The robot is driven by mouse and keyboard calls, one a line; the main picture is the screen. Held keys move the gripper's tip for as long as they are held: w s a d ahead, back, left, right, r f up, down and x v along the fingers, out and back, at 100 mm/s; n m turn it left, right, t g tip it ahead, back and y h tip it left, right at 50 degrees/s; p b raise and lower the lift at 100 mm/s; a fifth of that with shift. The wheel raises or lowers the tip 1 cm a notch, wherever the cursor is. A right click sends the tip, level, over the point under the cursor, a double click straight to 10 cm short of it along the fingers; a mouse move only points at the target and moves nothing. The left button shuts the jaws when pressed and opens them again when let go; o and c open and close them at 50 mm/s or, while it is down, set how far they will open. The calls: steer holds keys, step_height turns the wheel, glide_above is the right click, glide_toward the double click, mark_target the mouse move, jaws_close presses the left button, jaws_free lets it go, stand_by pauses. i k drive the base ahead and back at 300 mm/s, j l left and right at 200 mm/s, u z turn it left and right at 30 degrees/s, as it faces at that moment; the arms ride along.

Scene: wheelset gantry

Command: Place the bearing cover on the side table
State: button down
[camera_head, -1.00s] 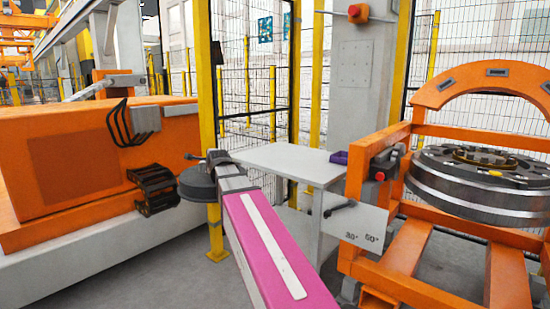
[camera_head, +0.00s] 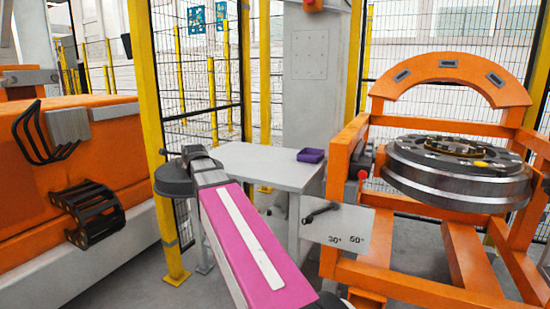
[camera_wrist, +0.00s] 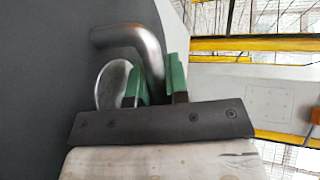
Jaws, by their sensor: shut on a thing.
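The bearing cover (camera_head: 174,181) is a dark grey round disc at the end of my arm in the head view. My gripper (camera_head: 197,154) is shut on its handle. In the wrist view, the green fingers of my gripper (camera_wrist: 156,84) close around a bent metal handle, and the cover's dark face (camera_wrist: 45,75) fills the left side. The side table (camera_head: 255,160) has a pale grey top. It stands just behind and right of my gripper in the head view. The cover appears left of the tabletop; my wrist hides part of the table's left edge.
A purple tray (camera_head: 310,155) sits on the table's far right corner. A yellow fence post (camera_head: 155,130) stands behind the cover. An orange stand (camera_head: 380,255) with a large metal wheel part (camera_head: 455,180) is on the right. An orange machine (camera_head: 60,160) is on the left.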

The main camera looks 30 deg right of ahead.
mark_target(259, 164)
steer(key=i+j+z, duration=0.15)
steer(key=z, duration=0.3)
steer(key=i+j+z, duration=0.25)
steer(key=z, duration=0.15)
steer(key=i+j+z, duration=0.3)
steer(key=z, duration=0.15)
steer(key=i+j+z, duration=0.1)
steer(key=j+z, duration=0.35)
steer(key=l, duration=0.1)
